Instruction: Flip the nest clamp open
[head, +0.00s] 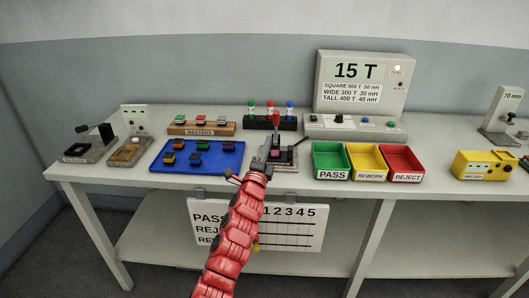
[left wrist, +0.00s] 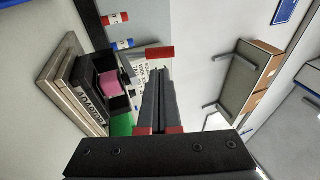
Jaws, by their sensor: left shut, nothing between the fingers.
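The nest (head: 284,157) is a dark fixture on a pale base near the middle of the table, with a pinkish block in it. The block and nest (left wrist: 92,88) also show in the left wrist view, left of my fingers. The clamp's red handle (head: 276,118) stands up at the nest's back left. My left gripper (head: 265,146) is shut and empty at the nest's left side, partly covering it. Its fingers (left wrist: 160,85) show in the left wrist view, where a red piece lies at their tips; I cannot tell whether they touch. My right gripper is not in view.
A blue tray (head: 215,166) with several small parts lies left of the nest. Green (head: 330,160), yellow (head: 366,162) and red (head: 402,163) bins stand right. A black rack (head: 258,123) with colored-topped pieces stands behind, and a sign (head: 360,82) beyond it.

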